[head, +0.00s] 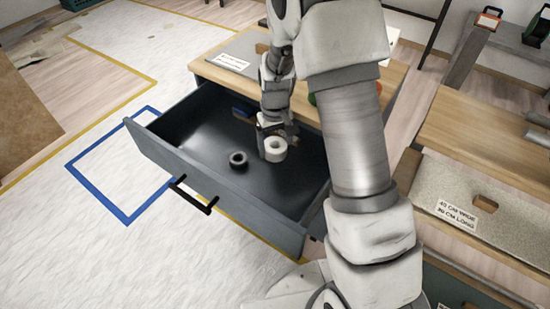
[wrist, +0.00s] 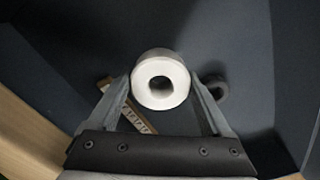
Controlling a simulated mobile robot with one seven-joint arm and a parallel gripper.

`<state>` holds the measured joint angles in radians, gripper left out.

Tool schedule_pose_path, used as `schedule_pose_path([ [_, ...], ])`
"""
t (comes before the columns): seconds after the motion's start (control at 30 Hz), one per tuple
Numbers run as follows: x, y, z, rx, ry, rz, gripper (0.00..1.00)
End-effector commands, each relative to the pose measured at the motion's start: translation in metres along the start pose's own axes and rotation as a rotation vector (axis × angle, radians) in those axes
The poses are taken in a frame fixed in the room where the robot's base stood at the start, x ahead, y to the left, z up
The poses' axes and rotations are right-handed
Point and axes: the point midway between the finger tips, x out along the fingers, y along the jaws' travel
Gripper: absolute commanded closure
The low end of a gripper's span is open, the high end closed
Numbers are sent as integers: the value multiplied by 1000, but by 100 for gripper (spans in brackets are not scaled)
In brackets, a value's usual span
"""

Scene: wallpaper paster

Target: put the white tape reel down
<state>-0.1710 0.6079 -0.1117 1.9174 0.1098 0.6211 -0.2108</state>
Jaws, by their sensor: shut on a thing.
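The white tape reel (head: 275,149) is a short white ring with a dark hole, inside the open drawer (head: 168,156). It also shows in the wrist view (wrist: 160,82), between the two grey fingers. My gripper (head: 268,138) is shut on it, with a finger on each side. In the wrist view my gripper (wrist: 160,95) points down toward the drawer floor. I cannot tell whether the reel touches the floor.
A black ring (head: 238,159) lies on the drawer floor left of the white reel. A blue item (head: 243,113) and a ruler-like strip (wrist: 132,112) lie near the drawer's back. The drawer floor toward its front is clear. A wooden tabletop (head: 325,98) stands behind the drawer.

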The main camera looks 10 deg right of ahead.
Motion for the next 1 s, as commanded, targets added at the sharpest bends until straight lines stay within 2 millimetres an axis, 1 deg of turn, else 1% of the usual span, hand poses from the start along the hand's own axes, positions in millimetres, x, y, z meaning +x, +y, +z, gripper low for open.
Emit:
schedule_pose_path([
  [0.07,7,0,0,0,-2,0,84],
  [0.3,43,0,1,-1,-3,0,84],
  [0.37,46,0,0,-1,-1,0,84],
  [0.57,44,0,0,-1,0,0,84],
  [0.7,48,0,0,-1,-1,0,84],
  [0.73,48,0,0,-1,-1,0,15],
  [0.8,48,0,0,-1,-1,0,3],
  [0.83,48,0,0,-1,-1,0,0],
  [1.0,48,0,0,-1,-1,0,0],
])
